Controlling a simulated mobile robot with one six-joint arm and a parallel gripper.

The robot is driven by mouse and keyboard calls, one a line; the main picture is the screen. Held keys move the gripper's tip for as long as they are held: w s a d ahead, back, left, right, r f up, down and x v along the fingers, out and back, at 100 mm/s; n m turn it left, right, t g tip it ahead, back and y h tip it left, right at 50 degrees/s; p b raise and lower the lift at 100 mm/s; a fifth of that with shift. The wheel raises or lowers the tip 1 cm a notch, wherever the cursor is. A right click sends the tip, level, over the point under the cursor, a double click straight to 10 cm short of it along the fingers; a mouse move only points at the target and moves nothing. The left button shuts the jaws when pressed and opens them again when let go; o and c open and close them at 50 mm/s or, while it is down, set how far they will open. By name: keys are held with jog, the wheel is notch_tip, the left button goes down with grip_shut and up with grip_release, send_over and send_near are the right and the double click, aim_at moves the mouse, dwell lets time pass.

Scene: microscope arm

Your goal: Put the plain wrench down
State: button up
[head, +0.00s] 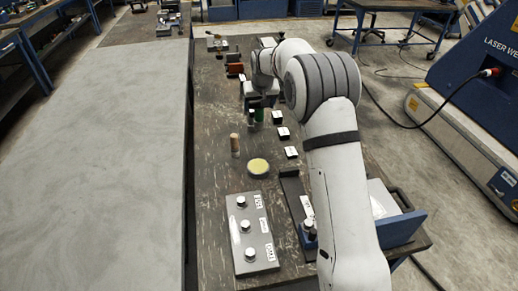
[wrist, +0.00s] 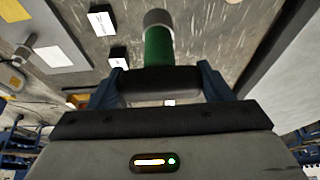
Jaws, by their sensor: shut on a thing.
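My gripper (head: 257,103) is over the dark bench, beyond the yellow dish. In the wrist view its two blue-grey fingers (wrist: 160,84) are shut on a dark rounded crossbar. A green shaft with a grey end runs out from the middle of this bar. I take bar and shaft together to be the plain wrench (wrist: 158,48). In the head view the green shaft (head: 259,115) hangs below the gripper, pointing down. Whether its lower end touches the bench I cannot tell.
The bench (head: 215,185) holds a brown cylinder (head: 235,145), a yellow dish (head: 258,167) and a grey plate with several knobs (head: 251,232). Bare bench lies left of the gripper.

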aim_at(260, 124)
notch_tip(260, 124, down, 10)
jog(key=shift+r+p, duration=0.2)
jog(key=shift+p, duration=0.55)
jog(key=o, duration=1.4)
jog(key=shift+f, duration=0.15)
